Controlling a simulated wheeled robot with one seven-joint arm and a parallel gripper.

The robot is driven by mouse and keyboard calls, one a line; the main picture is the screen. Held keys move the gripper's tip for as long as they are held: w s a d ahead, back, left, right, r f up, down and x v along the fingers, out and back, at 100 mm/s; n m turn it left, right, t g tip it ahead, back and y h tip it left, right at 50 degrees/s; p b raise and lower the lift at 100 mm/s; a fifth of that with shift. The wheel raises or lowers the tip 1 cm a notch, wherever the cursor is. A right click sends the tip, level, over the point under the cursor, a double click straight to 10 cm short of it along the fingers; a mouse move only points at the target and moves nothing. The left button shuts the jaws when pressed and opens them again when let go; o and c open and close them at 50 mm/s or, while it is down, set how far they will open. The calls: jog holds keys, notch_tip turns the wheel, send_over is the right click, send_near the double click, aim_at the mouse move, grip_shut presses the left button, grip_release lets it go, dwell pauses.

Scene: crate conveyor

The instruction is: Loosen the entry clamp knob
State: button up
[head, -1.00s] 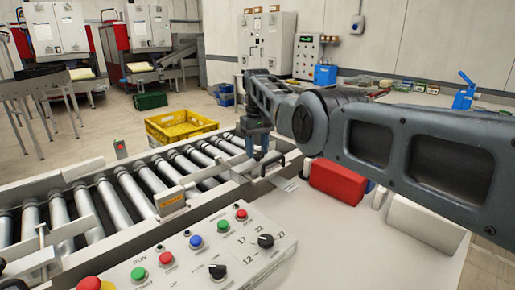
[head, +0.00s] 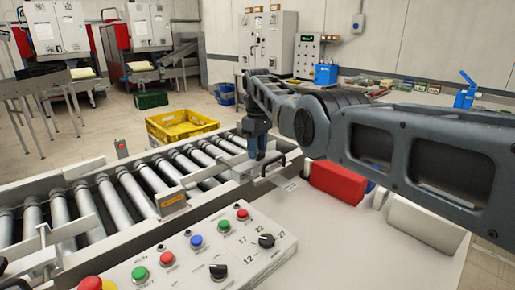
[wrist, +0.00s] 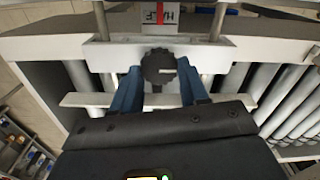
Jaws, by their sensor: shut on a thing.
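The entry clamp knob (wrist: 159,66) is a dark, ridged round knob with a pale mark, in the upper middle of the wrist view. It sits at a pale crossbar (wrist: 210,52) with a post on either side. My gripper (wrist: 158,85) has its two blue fingers on either side of the knob and is shut on it. In the head view my gripper (head: 259,152) points down at the far right end of the roller conveyor (head: 150,185). The knob is hidden there by the fingers.
A control panel (head: 190,262) with coloured buttons and dark dials stands in front. A red block (head: 337,182) lies on the pale table right of my gripper. A yellow crate (head: 182,126) stands behind the conveyor. A black handle (head: 283,159) is close beside my gripper.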

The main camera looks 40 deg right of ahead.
jog(key=shift+r, duration=0.1)
jog(key=o, duration=1.1)
jog(key=shift+c, duration=0.2)
notch_tip(320, 180, up, 8)
jog(key=shift+f+b, duration=0.15)
jog(key=shift+b, duration=0.35)
jog(key=shift+d, duration=0.1)
